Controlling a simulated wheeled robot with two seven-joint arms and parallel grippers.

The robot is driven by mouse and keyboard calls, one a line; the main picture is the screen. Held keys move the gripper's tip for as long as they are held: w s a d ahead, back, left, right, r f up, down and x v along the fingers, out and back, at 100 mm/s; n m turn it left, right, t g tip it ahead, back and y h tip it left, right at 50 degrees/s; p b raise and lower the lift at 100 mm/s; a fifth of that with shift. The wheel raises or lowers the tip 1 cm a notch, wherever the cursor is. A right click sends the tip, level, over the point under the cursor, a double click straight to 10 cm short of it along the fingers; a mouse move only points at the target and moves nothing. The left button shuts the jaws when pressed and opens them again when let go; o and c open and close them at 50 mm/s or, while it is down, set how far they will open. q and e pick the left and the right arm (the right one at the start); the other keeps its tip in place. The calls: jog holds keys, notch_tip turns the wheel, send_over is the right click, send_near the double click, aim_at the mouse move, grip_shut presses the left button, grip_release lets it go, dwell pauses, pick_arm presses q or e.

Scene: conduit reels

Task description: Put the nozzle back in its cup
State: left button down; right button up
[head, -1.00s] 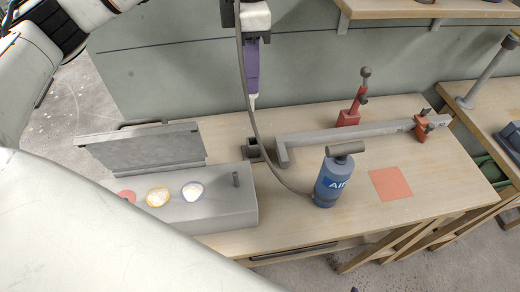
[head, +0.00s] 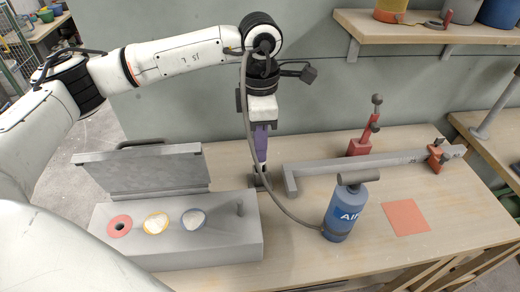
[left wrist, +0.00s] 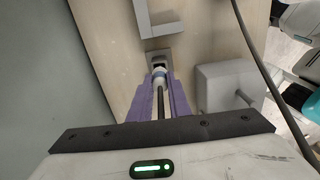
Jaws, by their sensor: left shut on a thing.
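My left gripper (head: 262,148) has purple fingers and points straight down, shut on the nozzle. The nozzle (left wrist: 159,76) shows pale with a blue band between the fingertips in the left wrist view. A dark hose (head: 277,205) curves from the blue AIR canister (head: 344,212) up to my left wrist. My right gripper is out of view.
A grey box (head: 180,255) with several round pads and a short peg stands left of the cup, a tilted grey panel (head: 140,172) behind it. An orange square (head: 406,217) marks the right bench.

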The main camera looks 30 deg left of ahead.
pick_arm(q)
jog(key=shift+f, duration=0.85)
jog(key=shift+f, duration=0.1)
jog(key=shift+f+b, duration=0.45)
jog(key=c, duration=1.7)
grip_release()
jog(key=shift+r, duration=0.1)
jog(key=shift+o, duration=0.2)
jog(key=shift+r, duration=0.1)
notch_tip(320, 180, up, 13)
jog(key=shift+p, duration=0.3)
